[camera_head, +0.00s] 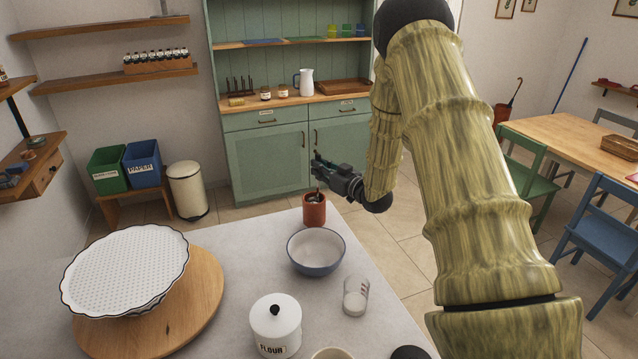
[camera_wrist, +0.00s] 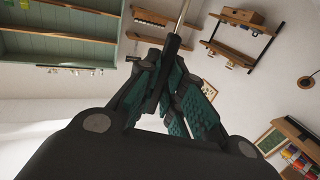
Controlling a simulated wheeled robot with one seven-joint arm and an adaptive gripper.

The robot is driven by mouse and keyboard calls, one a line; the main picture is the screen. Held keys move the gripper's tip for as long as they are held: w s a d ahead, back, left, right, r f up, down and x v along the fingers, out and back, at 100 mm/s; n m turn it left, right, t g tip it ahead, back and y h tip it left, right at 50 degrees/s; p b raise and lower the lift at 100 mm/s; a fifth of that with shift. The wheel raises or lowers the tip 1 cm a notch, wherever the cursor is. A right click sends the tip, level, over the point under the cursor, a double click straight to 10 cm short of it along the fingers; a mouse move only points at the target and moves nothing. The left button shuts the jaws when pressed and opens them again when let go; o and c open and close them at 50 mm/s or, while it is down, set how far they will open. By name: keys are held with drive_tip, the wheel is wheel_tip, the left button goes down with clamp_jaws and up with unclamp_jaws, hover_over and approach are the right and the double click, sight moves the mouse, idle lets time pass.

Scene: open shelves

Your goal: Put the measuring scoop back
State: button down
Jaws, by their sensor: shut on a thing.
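My gripper (camera_head: 318,166) is above the far edge of the counter, over the terracotta-red crock (camera_head: 314,213). In the wrist view my gripper (camera_wrist: 170,75) has its teal-padded fingers closed on a thin metal shaft with a dark handle, which I take to be the measuring scoop (camera_wrist: 182,18). In the head view a thin dark stem hangs from the fingers toward the crock's mouth. The scoop's bowl is not clearly visible. I cannot tell whether its lower end is inside the crock. The white flour canister (camera_head: 276,328) stands lidded on the near counter.
A blue-rimmed bowl (camera_head: 316,254) stands just in front of the crock, with a glass measuring cup (camera_head: 356,297) to its right. A white fluted dish (camera_head: 125,268) sits on a round wooden board (camera_head: 185,325) at left. A green hutch (camera_head: 265,165) stands behind the counter.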

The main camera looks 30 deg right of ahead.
wheel_tip(320, 180, down, 5)
drive_tip(key=shift+f+p, duration=0.1)
drive_tip(key=shift+p, duration=0.75)
drive_tip(key=shift+f, duration=0.2)
drive_tip(key=c, duration=1.5)
unclamp_jaws()
drive_tip(key=shift+r, duration=0.1)
drive_tip(key=shift+c, duration=0.2)
drive_tip(key=shift+r, duration=0.15)
